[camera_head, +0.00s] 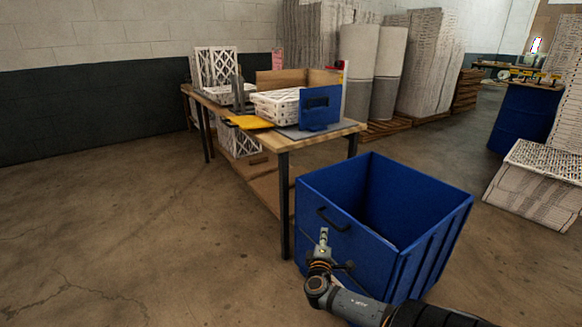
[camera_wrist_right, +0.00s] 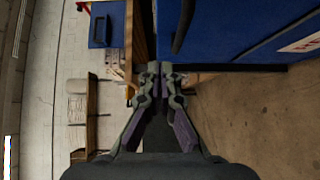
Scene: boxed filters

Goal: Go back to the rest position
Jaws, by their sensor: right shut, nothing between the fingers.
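My right gripper (camera_head: 323,240) is in front of the near side of a blue bin (camera_head: 350,250), close to its dark handle. Its fingers are together and empty. In the right wrist view the gripper (camera_wrist_right: 160,68) points towards the gap between the blue bin (camera_wrist_right: 225,35) and the wooden table edge. I cannot tell whether it touches the bin. My left gripper is in neither view.
A wooden table (camera_head: 352,128) behind the bin holds white filters (camera_head: 275,105), a cardboard box (camera_head: 290,78), a blue holder (camera_head: 320,108) and a yellow item (camera_head: 250,122). Stacked filters (camera_head: 535,185) stand at right. The floor (camera_head: 120,220) at left is clear.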

